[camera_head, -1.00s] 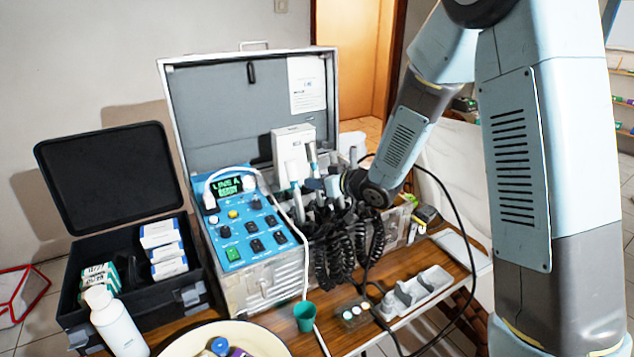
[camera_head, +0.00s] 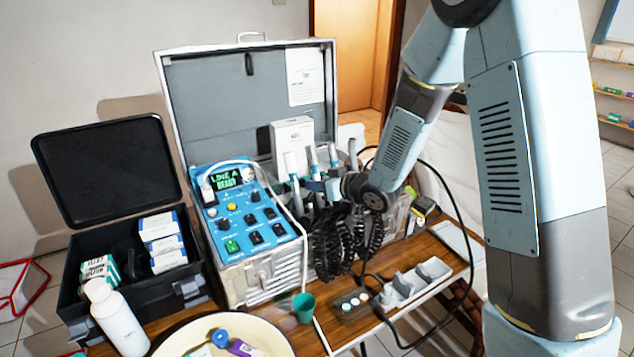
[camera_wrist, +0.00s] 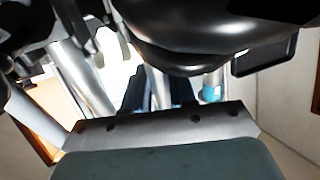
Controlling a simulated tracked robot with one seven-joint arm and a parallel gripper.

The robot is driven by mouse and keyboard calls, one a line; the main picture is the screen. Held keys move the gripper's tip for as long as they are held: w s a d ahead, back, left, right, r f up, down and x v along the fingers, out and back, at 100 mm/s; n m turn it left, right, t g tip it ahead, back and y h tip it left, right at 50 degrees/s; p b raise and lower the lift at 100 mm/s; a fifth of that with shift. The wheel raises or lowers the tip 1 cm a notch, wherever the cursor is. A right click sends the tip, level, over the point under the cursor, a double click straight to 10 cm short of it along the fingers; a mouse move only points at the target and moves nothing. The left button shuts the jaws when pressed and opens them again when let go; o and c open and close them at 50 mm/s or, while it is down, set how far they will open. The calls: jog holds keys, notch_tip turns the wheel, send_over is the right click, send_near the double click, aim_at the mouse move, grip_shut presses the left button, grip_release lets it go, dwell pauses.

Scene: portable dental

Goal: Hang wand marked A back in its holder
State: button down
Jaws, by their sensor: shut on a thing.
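My gripper (camera_head: 318,187) is at the row of wands on the right side of the open metal case. In the wrist view its dark fingers (camera_wrist: 158,95) are shut on a pale metallic wand (camera_wrist: 157,84). Other wands stand upright in the row: a white one (camera_head: 291,163), one with a teal band (camera_head: 313,158), and another teal-banded one (camera_head: 333,155). No letter A can be read on any wand. The holder slots and the lower part of the held wand are hidden by my gripper and black coiled cords (camera_head: 333,245).
The blue panel (camera_head: 245,215) has a screen reading "LINE A READY". A white box (camera_head: 291,133) stands behind the wands. A green cup (camera_head: 303,306), a grey tray (camera_head: 412,285) and a basin (camera_head: 180,343) are in front. A loose black cable (camera_head: 455,215) loops at right.

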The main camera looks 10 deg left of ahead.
jog(key=c, duration=0.8)
grip_release()
jog(key=shift+c, duration=0.2)
jog(key=shift+d, duration=0.1)
jog(key=v, duration=0.8)
jog(key=shift+w+r, duration=0.1)
dwell(0.5)
